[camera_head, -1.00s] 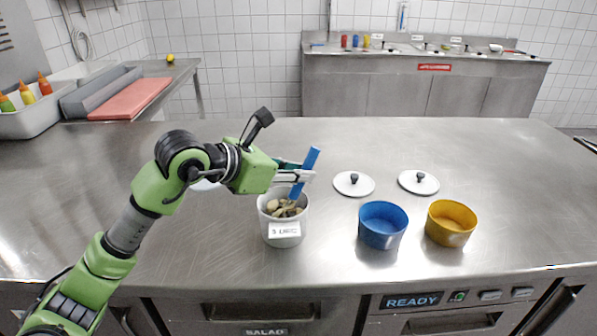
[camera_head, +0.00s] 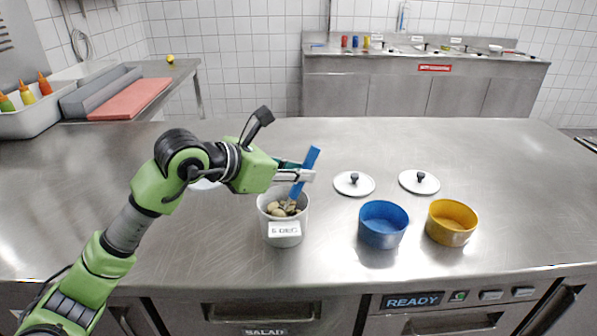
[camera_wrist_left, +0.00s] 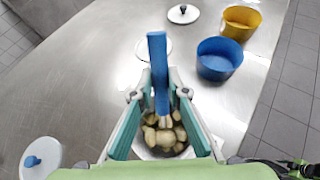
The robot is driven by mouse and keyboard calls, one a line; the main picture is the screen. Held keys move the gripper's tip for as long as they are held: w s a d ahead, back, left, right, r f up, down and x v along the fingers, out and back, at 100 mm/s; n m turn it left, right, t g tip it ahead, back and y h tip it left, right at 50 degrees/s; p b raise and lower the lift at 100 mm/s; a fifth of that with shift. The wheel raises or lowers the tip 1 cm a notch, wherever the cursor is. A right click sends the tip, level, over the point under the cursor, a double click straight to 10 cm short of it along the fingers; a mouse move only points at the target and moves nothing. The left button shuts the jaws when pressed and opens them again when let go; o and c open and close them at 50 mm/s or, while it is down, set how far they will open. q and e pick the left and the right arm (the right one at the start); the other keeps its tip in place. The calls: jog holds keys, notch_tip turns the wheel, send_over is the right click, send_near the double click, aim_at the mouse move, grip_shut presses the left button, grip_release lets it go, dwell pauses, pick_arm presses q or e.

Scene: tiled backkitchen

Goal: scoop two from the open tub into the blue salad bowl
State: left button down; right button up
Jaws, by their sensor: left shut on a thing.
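The open tub (camera_head: 284,232) is a white container with a label on its front, filled with tan and brownish chunks (camera_head: 281,208). My left gripper (camera_head: 305,175) is above the tub, shut on the blue handle of a scoop (camera_head: 304,170). The handle stands tilted, and its lower end goes down into the tub; the scoop's head is hidden among the contents. The left wrist view shows the blue handle (camera_wrist_left: 158,70) between the fingers, with chunks below. The blue salad bowl (camera_head: 382,232) stands right of the tub and looks empty. My right gripper does not show.
A yellow bowl (camera_head: 451,229) stands right of the blue one. Two white lids with dark knobs (camera_head: 354,184) (camera_head: 419,182) lie behind the bowls. A white lid with a blue knob (camera_wrist_left: 40,158) lies left in the wrist view. The right counter is clear.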

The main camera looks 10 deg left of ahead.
pick_arm(q)
jog(key=shift+f, duration=0.1)
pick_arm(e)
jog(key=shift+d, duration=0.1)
pick_arm(q)
notch_tip(320, 180, up, 5)
jog(key=p, duration=0.3)
notch_tip(320, 180, up, 8)
jog(key=p, duration=0.5)
jog(key=shift+f, duration=0.2)
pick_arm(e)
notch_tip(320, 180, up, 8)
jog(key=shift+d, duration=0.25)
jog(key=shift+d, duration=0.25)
